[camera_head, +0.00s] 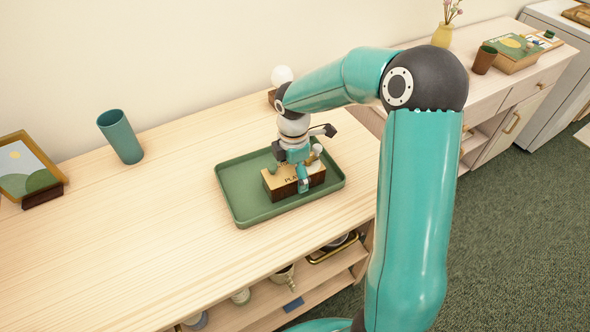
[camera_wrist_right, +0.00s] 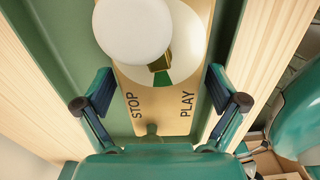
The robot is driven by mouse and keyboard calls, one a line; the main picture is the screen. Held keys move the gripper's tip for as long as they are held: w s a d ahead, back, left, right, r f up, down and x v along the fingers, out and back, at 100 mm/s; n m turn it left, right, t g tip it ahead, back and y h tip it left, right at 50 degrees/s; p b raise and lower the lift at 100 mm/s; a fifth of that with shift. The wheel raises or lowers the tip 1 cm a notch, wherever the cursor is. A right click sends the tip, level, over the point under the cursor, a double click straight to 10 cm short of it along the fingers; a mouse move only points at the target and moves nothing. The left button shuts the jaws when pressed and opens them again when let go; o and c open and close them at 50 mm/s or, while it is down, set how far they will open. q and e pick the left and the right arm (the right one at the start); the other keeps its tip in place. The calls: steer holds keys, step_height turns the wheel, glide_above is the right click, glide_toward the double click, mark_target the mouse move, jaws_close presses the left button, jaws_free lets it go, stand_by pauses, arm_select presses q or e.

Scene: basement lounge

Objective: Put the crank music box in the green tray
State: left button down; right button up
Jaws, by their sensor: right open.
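The crank music box (camera_head: 315,176) is a brown wooden box with a pale top and the words STOP and PLAY. It sits inside the green tray (camera_head: 240,217), toward the tray's right part. In the right wrist view its top (camera_wrist_right: 158,118) carries white round parts and a small brass piece. My right gripper (camera_head: 291,172) is just above the box. Its fingers (camera_wrist_right: 160,88) are open, one on each side of the box, with visible gaps. The gripper hides part of the box in the head view. My left gripper is not in view.
A teal cup (camera_head: 120,137) and a framed picture (camera_head: 27,167) stand left of the tray on the wooden cabinet top. A white globe on a wooden base (camera_head: 282,77) is behind it. Shelves below hold several items. The counter between cup and tray is clear.

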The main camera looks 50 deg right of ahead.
mark_target(293, 169)
step_height(293, 169, up, 12)
stand_by(0.6)
stand_by(0.4)
